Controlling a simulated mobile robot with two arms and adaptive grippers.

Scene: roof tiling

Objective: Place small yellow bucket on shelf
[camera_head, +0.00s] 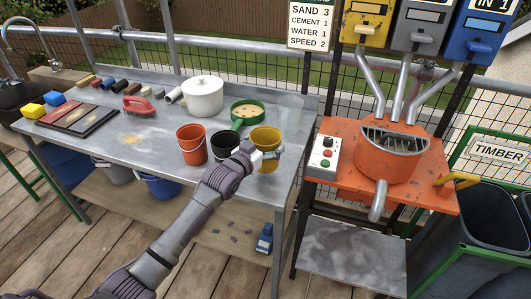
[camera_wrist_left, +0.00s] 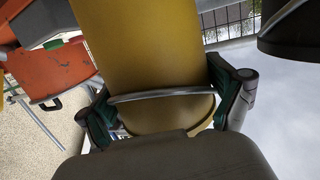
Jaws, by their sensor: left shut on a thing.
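The small yellow bucket (camera_head: 265,138) is at the front right of the metal workbench (camera_head: 145,145), beside the black bucket. My left gripper (camera_head: 268,154) reaches it from the front left and is shut on it. In the left wrist view the yellow bucket (camera_wrist_left: 145,45) fills the middle, with the left gripper's fingers (camera_wrist_left: 168,110) on both sides of it and its grey handle across the front. Whether the bucket's base touches the bench is hard to tell. A wooden lower shelf (camera_head: 190,214) runs under the bench. My right gripper is not in view.
An orange bucket (camera_head: 191,145) and a black bucket (camera_head: 223,142) stand left of the yellow one. Behind are a green pan (camera_head: 247,112) and a white pot (camera_head: 203,97). A blue toy-like object (camera_head: 265,238) sits on the lower shelf. The orange mixer (camera_head: 390,155) stands at right.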

